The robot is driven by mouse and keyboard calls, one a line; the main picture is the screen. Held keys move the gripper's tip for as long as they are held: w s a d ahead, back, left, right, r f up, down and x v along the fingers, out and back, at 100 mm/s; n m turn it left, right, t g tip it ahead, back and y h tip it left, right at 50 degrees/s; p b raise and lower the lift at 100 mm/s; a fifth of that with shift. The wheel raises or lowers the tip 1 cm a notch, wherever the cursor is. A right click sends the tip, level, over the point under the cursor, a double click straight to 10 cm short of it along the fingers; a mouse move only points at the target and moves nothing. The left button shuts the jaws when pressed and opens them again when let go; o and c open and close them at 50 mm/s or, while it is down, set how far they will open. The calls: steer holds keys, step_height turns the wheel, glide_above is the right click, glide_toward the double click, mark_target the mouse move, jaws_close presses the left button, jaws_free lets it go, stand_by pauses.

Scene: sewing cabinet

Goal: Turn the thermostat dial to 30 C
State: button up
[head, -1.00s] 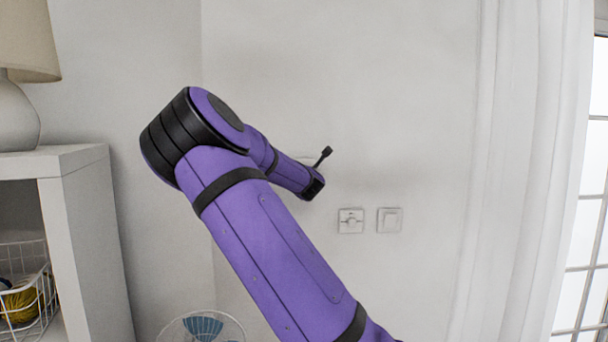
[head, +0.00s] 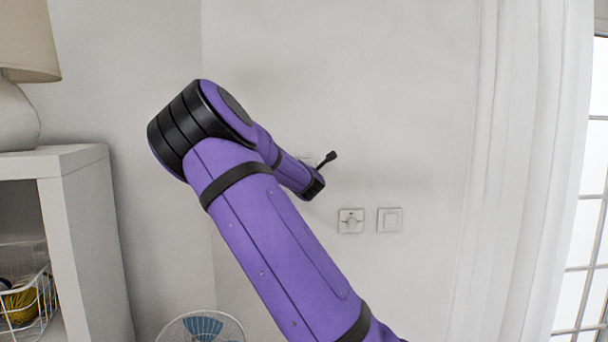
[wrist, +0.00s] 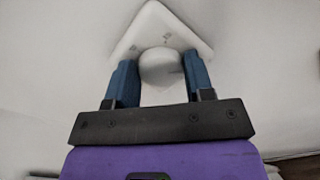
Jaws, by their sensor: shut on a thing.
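The thermostat dial (wrist: 160,66) is a round pale grey knob on a white square plate (wrist: 150,22) in the wrist view. The plate shows tilted, corner up, with small marks too blurred to read. My gripper (wrist: 160,74) has its two blue fingers shut on the dial, one on each side. In the head view my purple arm hides the gripper and the dial. Only a sliver of a pale plate edge (head: 306,158) shows beside my wrist there. The dial's setting cannot be read.
Two more plates sit on the wall below right of my wrist: one with a small round knob (head: 350,221) and a plain switch (head: 390,220). A white curtain (head: 515,170) hangs at the right. A white shelf (head: 85,230), lamp (head: 25,45) and fan (head: 203,327) are at the left.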

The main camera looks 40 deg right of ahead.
steer(key=m, duration=2.1)
steer(key=shift+f+m, duration=0.4)
steer(key=o, duration=0.9)
steer(key=v, duration=1)
steer(key=shift+s+a, duration=0.25)
steer(key=shift+s, duration=0.05)
steer(key=shift+a, duration=0.1)
